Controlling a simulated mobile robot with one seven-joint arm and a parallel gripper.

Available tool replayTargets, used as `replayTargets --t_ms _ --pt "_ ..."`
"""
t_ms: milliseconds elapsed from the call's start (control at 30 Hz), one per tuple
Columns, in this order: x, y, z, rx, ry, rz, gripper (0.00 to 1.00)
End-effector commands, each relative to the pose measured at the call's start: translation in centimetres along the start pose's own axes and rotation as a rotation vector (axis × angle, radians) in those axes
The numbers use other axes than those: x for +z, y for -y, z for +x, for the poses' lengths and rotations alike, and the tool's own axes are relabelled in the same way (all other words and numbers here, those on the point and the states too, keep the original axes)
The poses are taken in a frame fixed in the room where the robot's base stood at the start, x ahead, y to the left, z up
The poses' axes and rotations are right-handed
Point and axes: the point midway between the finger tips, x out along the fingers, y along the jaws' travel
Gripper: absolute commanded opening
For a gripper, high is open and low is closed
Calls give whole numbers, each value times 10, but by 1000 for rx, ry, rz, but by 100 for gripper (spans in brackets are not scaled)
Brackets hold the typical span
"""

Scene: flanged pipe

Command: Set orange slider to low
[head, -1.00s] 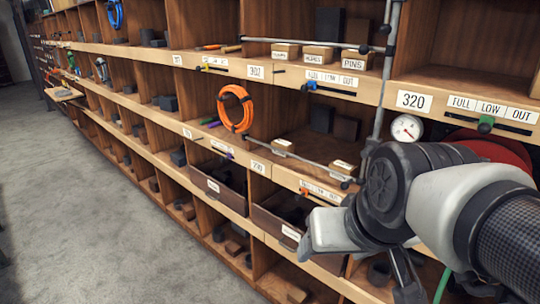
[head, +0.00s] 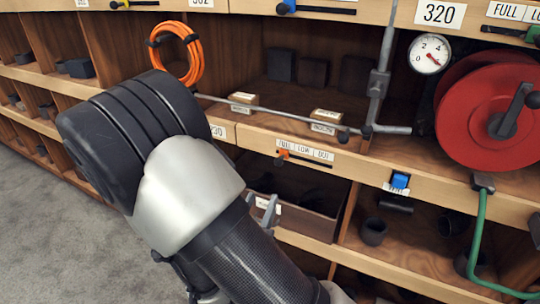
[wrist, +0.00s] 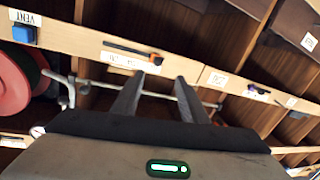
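The orange slider (head: 283,153) sits at the left end of a dark slot in the shelf edge, under the FULL end of a FULL, LOW, OUT label (head: 305,151). In the upside-down wrist view the orange slider (wrist: 156,59) is at the right end of its slot, just beyond my fingertips. My gripper (wrist: 160,80) is open, its two fingers apart with nothing between them. In the head view my gripper (head: 267,209) shows partly behind my arm, below the orange slider. I see no contact with the slider.
A metal rail (head: 275,112) runs along the shelf above the slider. A blue VENT switch (head: 400,181), a red reel (head: 490,118) and a green hose (head: 478,235) are to the right. An open bin (head: 305,215) is below.

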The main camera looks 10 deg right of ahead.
Motion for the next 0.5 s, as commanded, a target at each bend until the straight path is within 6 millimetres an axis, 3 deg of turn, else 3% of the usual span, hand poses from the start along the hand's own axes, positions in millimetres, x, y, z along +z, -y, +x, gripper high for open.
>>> replayTargets --t_ms 100,233,500 --pt "-1 -2 -1 11 -41 -25 40" --pt "-3 -4 13 15 -43 -23 40" --pt "-5 -5 69 16 -42 -22 40"
